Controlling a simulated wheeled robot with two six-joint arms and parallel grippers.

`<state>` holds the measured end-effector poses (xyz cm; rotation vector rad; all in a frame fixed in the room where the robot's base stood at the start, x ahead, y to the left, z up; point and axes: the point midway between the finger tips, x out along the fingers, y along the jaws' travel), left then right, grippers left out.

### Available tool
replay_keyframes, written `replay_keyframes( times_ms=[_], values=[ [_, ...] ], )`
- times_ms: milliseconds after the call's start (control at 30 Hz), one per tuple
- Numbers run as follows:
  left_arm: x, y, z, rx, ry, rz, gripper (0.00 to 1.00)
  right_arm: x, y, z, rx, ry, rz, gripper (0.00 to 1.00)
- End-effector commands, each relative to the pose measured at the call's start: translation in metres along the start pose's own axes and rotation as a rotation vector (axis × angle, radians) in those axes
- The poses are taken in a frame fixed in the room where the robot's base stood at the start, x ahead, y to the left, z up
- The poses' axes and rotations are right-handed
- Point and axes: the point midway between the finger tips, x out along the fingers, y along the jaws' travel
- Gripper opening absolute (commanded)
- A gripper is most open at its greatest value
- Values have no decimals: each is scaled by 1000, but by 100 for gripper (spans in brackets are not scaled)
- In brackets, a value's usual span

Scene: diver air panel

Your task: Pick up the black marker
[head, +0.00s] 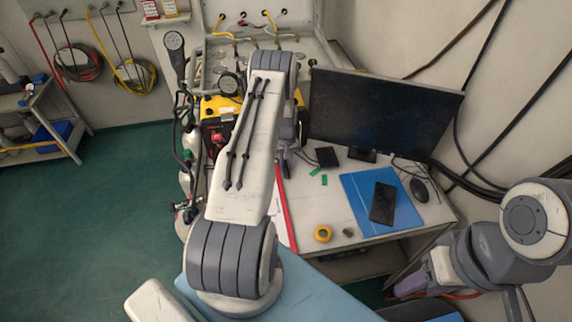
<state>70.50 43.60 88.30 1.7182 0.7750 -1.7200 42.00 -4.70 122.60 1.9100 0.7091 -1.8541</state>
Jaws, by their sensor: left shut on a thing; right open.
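My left gripper (285,167) is over the desk, left of the monitor, mostly hidden behind my own arm. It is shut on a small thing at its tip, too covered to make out. I cannot pick out the black marker for certain anywhere on the desk. My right gripper (410,285) is low at the right, beside the desk's front right corner. It is open, and its fingers show poorly.
The desk (300,215) carries a monitor (380,110), a blue folder (365,190) with a black phone-like device (383,203), a mouse (419,190) and a yellow tape roll (323,233). The air panel (225,105) stands behind my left arm. Cables hang along the right wall.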

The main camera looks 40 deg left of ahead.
Motion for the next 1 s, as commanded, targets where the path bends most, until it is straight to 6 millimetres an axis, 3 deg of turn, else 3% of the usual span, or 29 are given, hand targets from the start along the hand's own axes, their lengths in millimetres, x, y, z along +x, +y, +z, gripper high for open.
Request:
replay_keyframes(
  times_ms=[267, 700, 1000],
  values=[
    [-37, 1, -2, 0, 7, 2, 0, 27, 2, 2, 4, 0, 0, 50],
    [-91, -33, 82, -1, 3, 1, 0, 56, 4, 3, 7, 0, 0, 50],
    [-108, -43, 106, 0, 1, 0, 0, 62, 4, 3, 6, 0, 0, 50]
  ],
)
